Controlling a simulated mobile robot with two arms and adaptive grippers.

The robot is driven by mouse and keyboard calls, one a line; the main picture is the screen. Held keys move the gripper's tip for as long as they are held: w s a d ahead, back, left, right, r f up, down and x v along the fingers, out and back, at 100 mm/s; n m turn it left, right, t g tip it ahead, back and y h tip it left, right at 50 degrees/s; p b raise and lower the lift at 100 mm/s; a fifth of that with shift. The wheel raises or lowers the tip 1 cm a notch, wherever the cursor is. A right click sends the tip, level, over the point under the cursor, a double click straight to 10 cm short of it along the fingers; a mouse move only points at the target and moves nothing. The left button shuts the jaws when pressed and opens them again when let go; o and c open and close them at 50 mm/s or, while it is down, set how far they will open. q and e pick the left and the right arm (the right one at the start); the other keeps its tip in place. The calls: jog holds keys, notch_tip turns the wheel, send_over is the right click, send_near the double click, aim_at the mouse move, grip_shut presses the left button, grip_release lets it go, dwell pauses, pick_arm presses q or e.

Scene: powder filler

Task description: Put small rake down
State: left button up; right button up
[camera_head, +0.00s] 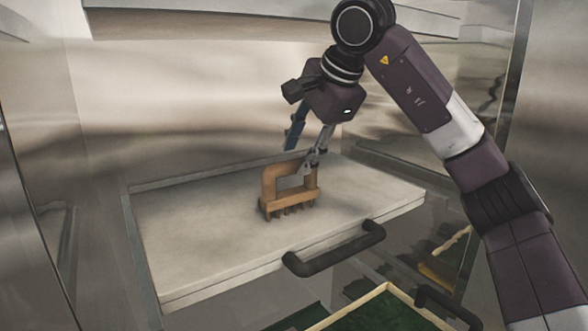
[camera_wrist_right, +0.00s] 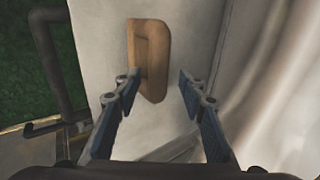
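The small rake (camera_head: 272,184) is wooden, with an arched handle and short teeth. It stands teeth-down on a pale flat board (camera_head: 190,245) in the head view. It also shows beyond my fingers in the wrist view (camera_wrist_right: 153,58). My right gripper (camera_head: 299,160) is just above and behind the rake's handle. Its two blue-padded fingers are spread wide in the wrist view (camera_wrist_right: 159,78), with nothing clamped between them. One fingertip overlaps the handle's edge in the picture; I cannot tell if it touches. My left gripper is not in view.
A dark bar handle (camera_head: 333,250) runs along the board's front edge. Below at the front is a wood-rimmed tray (camera_head: 386,288) with a green inside. Shiny metal walls enclose the back and sides. The board is bare left of the rake.

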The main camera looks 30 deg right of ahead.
jog(key=v, duration=0.7)
jog(key=shift+s+r+b, duration=0.2)
jog(key=shift+r+b, duration=0.05)
jog(key=shift+b, duration=0.1)
